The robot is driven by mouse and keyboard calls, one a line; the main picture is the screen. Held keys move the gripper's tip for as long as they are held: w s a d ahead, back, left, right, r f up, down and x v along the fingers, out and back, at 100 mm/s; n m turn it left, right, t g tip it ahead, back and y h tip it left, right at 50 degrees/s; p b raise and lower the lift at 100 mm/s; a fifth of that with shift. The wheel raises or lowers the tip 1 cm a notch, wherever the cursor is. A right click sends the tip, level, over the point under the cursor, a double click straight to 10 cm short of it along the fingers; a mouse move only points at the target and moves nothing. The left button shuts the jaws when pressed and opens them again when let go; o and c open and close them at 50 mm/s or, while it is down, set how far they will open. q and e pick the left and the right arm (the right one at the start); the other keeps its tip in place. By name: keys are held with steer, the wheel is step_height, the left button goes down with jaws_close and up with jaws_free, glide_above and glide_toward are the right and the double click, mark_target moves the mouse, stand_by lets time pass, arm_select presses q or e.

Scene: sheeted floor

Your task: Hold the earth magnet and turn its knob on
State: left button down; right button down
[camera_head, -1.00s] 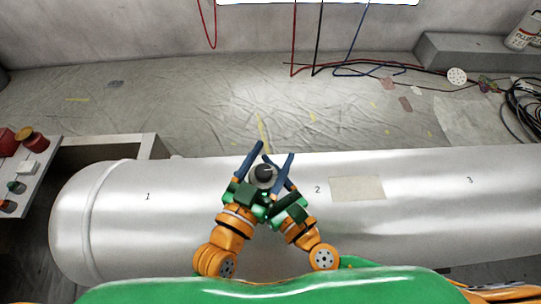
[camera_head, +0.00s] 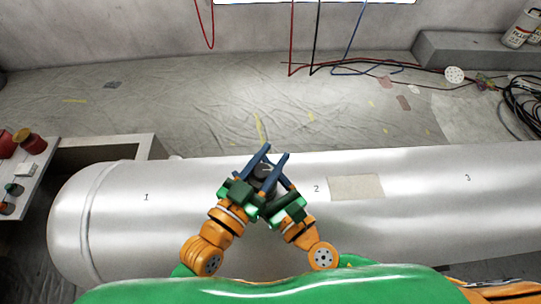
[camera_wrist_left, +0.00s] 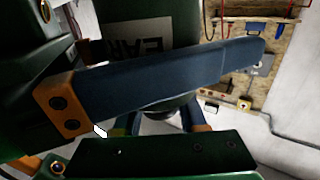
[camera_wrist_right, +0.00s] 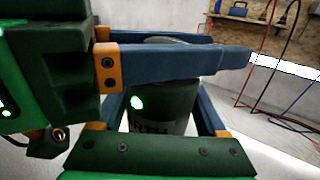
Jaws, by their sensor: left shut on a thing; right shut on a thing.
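The earth magnet (camera_head: 264,172), a dark upright cylinder with a dark knob on top, is on the silver tank between marks 1 and 2. Its lettered body shows in the left wrist view (camera_wrist_left: 150,38) and in the right wrist view (camera_wrist_right: 165,105), with a bright spot on its side. My left gripper (camera_head: 266,160) is shut on the magnet from the left. My right gripper (camera_head: 284,168) is shut on it from the right. The blue fingers cross closely and hide much of the knob. I cannot tell which way the knob points.
The long silver tank (camera_head: 420,190) spans the front, with a paper patch (camera_head: 356,187) on it. A control box (camera_head: 25,165) with knobs stands at the left. Cables (camera_head: 370,70) hang and lie at the back. The sheeted floor (camera_head: 200,105) behind the tank is mostly clear.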

arm_select(q)
steer(key=shift+c, duration=2.2)
jaws_free()
steer(key=v, duration=1.2)
